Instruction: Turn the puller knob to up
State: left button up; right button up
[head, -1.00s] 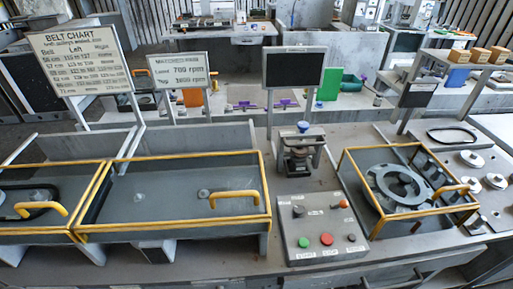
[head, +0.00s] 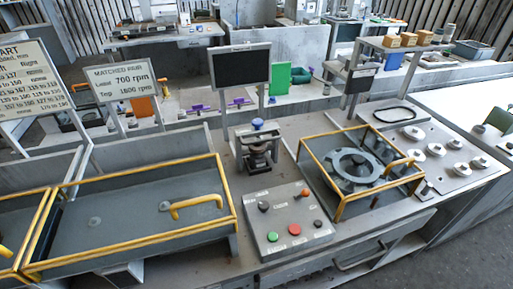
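A grey control box (head: 262,237) stands at the front of the bench. It has a black knob (head: 264,206) at its upper left, a small orange-red knob (head: 305,193) at its upper right, a green button (head: 271,237), a red button (head: 295,230) and a small dark knob (head: 318,223). The labels are too small to read, so I cannot tell which is the puller knob or where it points. Behind the box stands a small press-like device (head: 258,148) with a blue top. Neither gripper is in view.
A yellow-framed tray (head: 140,213) is left of the box. A yellow-framed guard (head: 350,163) surrounds a grey ring-shaped part on the right. A dark screen (head: 240,68) stands behind. Round metal pieces lie on a plate (head: 450,150) farther right. Floor shows at lower right.

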aim_at(256, 123)
jog(key=u, duration=0.25)
jog(key=k, duration=1.15)
jog(key=z, duration=0.4)
